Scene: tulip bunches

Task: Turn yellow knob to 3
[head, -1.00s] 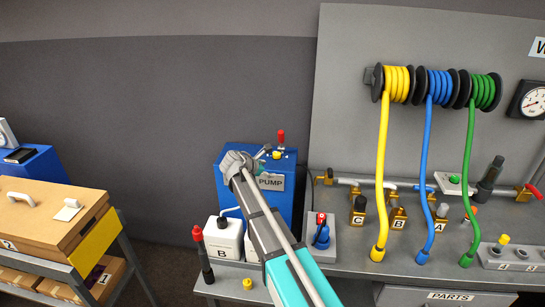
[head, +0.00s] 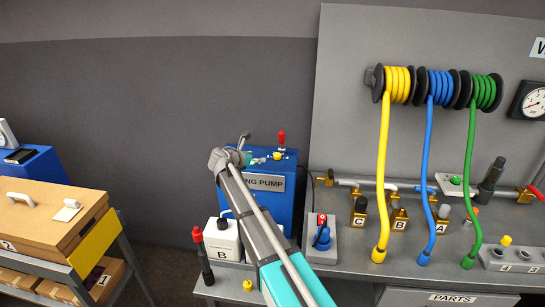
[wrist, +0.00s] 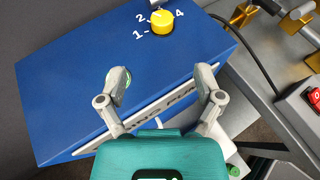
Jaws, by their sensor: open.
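The yellow knob (wrist: 161,22) is on top of the blue pump (wrist: 70,75), near its far edge in the wrist view. The marks 1, 2 and 4 show around it; I cannot clearly read a 3 or where the knob points. The knob also shows in the head view (head: 277,156), just right of my gripper (head: 243,141). In the wrist view my gripper (wrist: 162,82) is open and empty. Its two fingers are spread over the pump top, apart from the knob and on the near side of it.
A red-topped post (head: 281,139) stands behind the knob. A white can marked B (head: 223,241) is beside the pump, and a red switch (wrist: 314,97) is at the right. The pump top left of the knob is clear.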

